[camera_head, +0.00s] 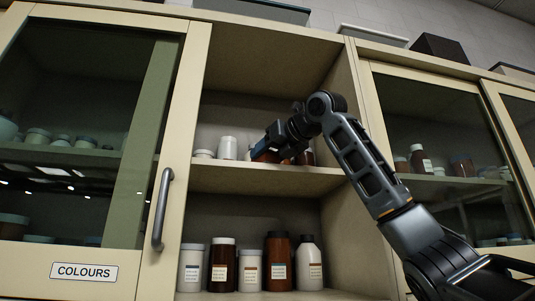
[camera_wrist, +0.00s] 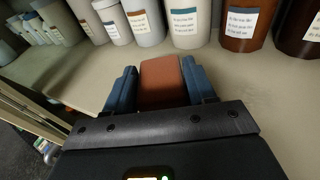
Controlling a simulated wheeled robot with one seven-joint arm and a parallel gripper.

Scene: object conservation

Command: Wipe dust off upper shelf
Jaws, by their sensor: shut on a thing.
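My gripper (camera_head: 268,146) reaches into the open middle bay of the cabinet, at the upper shelf (camera_head: 240,179). In the wrist view its blue fingers (camera_wrist: 160,78) are shut on a reddish-brown block (camera_wrist: 163,88), which looks like a sponge or pad. The block is at the bare front part of the shelf top (camera_wrist: 85,70), in front of a row of labelled containers. Whether it touches the shelf is hard to tell. I cannot make out dust clearly on the beige surface. My arm and gripper hide part of the shelf's right side in the head view.
White jars (camera_head: 228,148) stand at the back of the upper shelf; brown bottles (camera_wrist: 245,22) stand there too. Several labelled bottles (camera_head: 277,262) fill the lower shelf. A glass door (camera_head: 80,140) with a handle (camera_head: 162,210) is at left. The bay's right wall (camera_head: 345,100) is close to my arm.

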